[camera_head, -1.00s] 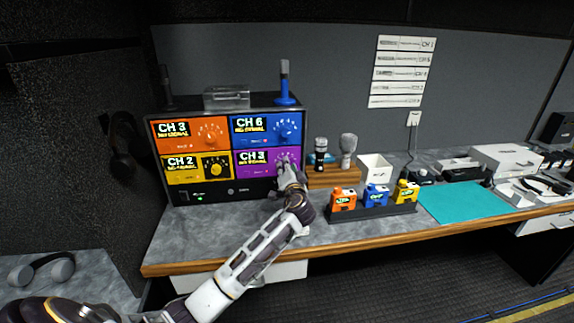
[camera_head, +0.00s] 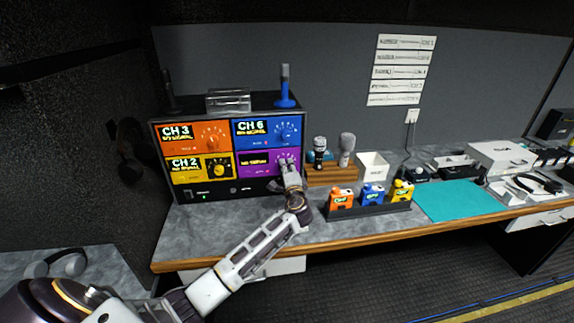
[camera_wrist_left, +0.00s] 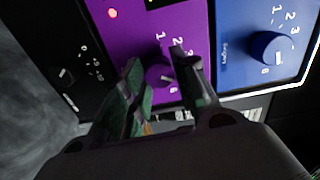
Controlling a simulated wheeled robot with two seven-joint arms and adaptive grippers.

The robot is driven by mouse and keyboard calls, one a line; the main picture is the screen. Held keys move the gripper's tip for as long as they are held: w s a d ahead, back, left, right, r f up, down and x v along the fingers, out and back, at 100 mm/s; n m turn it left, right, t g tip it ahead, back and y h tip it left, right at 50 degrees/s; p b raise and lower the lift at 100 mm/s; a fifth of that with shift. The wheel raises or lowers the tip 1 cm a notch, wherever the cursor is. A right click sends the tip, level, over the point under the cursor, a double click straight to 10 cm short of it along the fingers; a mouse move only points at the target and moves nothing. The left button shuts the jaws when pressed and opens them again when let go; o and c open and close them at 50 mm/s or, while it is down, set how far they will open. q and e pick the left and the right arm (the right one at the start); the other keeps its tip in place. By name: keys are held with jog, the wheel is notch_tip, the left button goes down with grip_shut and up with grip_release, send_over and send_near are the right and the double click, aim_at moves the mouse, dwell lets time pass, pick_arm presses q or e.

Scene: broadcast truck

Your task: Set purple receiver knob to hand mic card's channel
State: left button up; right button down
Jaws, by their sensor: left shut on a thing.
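The receiver's purple panel (camera_head: 252,168) is at the lower right of the rack. Its display shows one blurred line with no readable channel number. My left gripper (camera_head: 287,166) reaches its knob from the front. In the left wrist view the purple knob (camera_wrist_left: 159,75) sits between the two fingers of my left gripper (camera_wrist_left: 158,68), which are shut on it. Printed numbers show around the knob, but its pointer is largely hidden. Several white cards (camera_head: 399,72) hang on the wall, with text too small to read surely. My right gripper is not in view.
The orange panel (camera_head: 190,136) reads CH 3, blue (camera_head: 255,133) CH 6, yellow (camera_head: 190,170) CH 2. To the right are microphones on a wooden stand (camera_head: 330,176), a white cup (camera_head: 371,167) and a rack of coloured packs (camera_head: 368,211). A teal mat (camera_head: 456,200) is bare.

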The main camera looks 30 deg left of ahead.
pick_arm(q)
jog(key=shift+f+m+p, duration=0.1)
jog(key=shift+m+p, duration=0.85)
jog(key=shift+m, duration=0.45)
jog(key=o, duration=1)
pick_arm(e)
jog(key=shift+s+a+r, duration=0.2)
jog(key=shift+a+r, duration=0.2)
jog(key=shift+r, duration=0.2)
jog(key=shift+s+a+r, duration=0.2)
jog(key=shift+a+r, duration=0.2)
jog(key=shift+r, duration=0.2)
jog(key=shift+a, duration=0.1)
pick_arm(q)
jog(key=shift+v, duration=6.05)
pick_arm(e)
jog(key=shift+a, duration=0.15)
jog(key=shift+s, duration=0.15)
